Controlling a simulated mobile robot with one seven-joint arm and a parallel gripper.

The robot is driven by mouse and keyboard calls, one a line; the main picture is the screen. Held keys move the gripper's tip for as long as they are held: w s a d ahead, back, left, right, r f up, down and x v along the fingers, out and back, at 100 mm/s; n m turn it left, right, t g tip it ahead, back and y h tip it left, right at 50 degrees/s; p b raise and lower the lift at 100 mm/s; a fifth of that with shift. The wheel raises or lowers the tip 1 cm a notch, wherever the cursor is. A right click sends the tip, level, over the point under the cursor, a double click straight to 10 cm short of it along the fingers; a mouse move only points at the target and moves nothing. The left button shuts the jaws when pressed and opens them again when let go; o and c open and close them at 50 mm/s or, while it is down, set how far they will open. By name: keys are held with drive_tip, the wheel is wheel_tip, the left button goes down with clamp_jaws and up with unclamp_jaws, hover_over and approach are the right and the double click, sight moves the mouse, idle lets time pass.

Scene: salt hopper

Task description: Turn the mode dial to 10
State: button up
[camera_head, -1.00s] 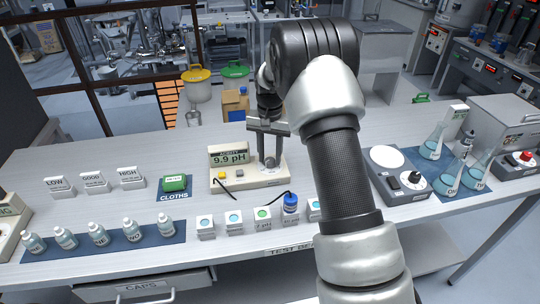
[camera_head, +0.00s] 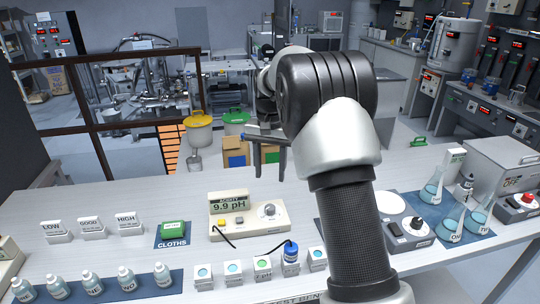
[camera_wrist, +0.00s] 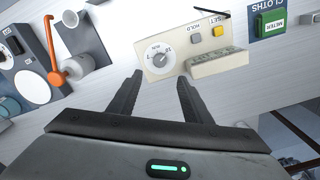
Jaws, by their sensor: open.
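The meter's screen (camera_head: 230,205) reads 9.9 pH. In the wrist view the dial (camera_wrist: 160,56) shows upside down with small marks around it; I cannot read its setting with certainty. My gripper (camera_head: 270,170) is open and empty, above and behind the meter, apart from the dial. In the wrist view its two fingers (camera_wrist: 157,92) spread below the dial, with nothing between them.
A green cloth box (camera_head: 173,229) lies left of the meter. A grey unit with a dial (camera_head: 417,224) and flasks (camera_head: 432,191) stand to the right. Table around the meter is partly clear.

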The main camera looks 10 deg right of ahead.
wheel_tip(320, 180, up, 5)
drive_tip(key=shift+r, duration=0.1)
idle(0.3)
drive_tip(key=s+r+n+t+p, duration=0.2)
drive_tip(key=s+r+n+t, duration=0.1)
drive_tip(key=s+r, duration=1.15)
drive_tip(key=s+f+n+t, duration=0.1)
drive_tip(key=s+f, duration=0.1)
drive_tip(key=s, duration=0.7)
drive_tip(key=s+f+n+t+p, duration=0.1)
drive_tip(key=s+f, duration=0.1)
drive_tip(key=s, duration=0.8)
drive_tip(key=shift+s+f+t, duration=0.25)
drive_tip(key=shift+f+t, duration=0.05)
